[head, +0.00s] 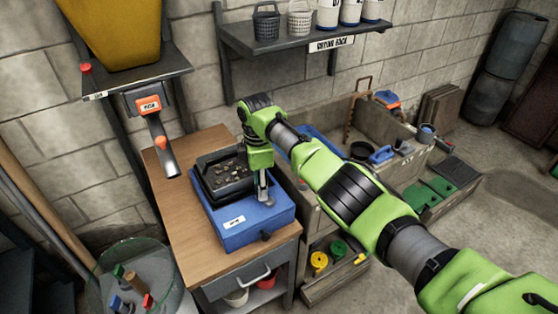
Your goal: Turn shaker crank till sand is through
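The shaker stands on the wooden bench, with a blue base (232,222) bearing a white label. A black sieve tray (213,185) sits on top, with several brown-grey lumps in it; any fine sand is too small to tell. My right gripper (263,200) points down at the right side of the shaker, its narrow metal fingers close to the blue base. The crank cannot be made out clearly; the gripper may cover it. A small dark knob (265,236) shows at the base's front right. Whether the fingers grip anything is not clear. My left gripper is out of view.
A shelf (300,38) holds baskets and white containers. Crates with tools (340,125) stand behind my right arm.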

